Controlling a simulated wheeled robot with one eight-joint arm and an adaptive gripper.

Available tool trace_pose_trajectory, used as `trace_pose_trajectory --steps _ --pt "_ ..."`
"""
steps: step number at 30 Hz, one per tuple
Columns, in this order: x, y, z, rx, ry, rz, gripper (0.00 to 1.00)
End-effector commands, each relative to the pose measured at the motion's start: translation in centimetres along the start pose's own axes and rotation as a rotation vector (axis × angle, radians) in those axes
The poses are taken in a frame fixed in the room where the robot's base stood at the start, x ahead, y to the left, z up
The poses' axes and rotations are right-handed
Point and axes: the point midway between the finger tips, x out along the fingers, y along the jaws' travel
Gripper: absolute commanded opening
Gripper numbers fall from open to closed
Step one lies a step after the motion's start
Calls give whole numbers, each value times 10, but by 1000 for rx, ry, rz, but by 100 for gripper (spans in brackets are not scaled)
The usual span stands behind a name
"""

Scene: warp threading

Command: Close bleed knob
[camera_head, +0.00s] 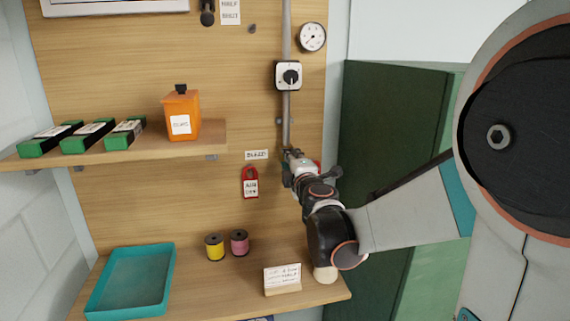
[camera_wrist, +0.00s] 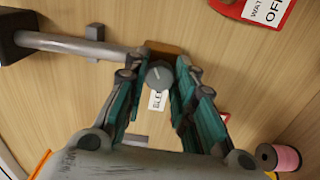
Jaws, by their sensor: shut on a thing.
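The bleed knob (camera_wrist: 158,77) is a small round grey knob with a pale pointer line, at the end of the pipe in the wrist view. My gripper (camera_wrist: 160,70) is shut on it, with a teal-lined finger on each side. In the head view my gripper (camera_head: 289,163) is at the lower end of the vertical pipe and hides the knob. The white bleed label (camera_head: 256,155) is on the board just left of the gripper; it is partly visible in the wrist view (camera_wrist: 155,101) beyond the knob.
The pipe (camera_head: 286,110) carries a black-knobbed valve box (camera_head: 288,76), with a gauge (camera_head: 312,37) beside it. A red tag (camera_head: 250,183) hangs left of my gripper. Below are yellow (camera_head: 215,248) and pink (camera_head: 239,243) spools, a card (camera_head: 282,277) and a teal tray (camera_head: 131,281).

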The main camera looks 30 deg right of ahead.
Motion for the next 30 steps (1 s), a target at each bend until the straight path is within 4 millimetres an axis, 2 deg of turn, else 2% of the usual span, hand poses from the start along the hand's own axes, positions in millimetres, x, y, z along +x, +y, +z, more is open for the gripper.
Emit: trace_pose_trajectory --steps 21,30 --pt "-1 -1 0 -674 0 0 0" --pt "-1 -1 0 -891 0 0 0"
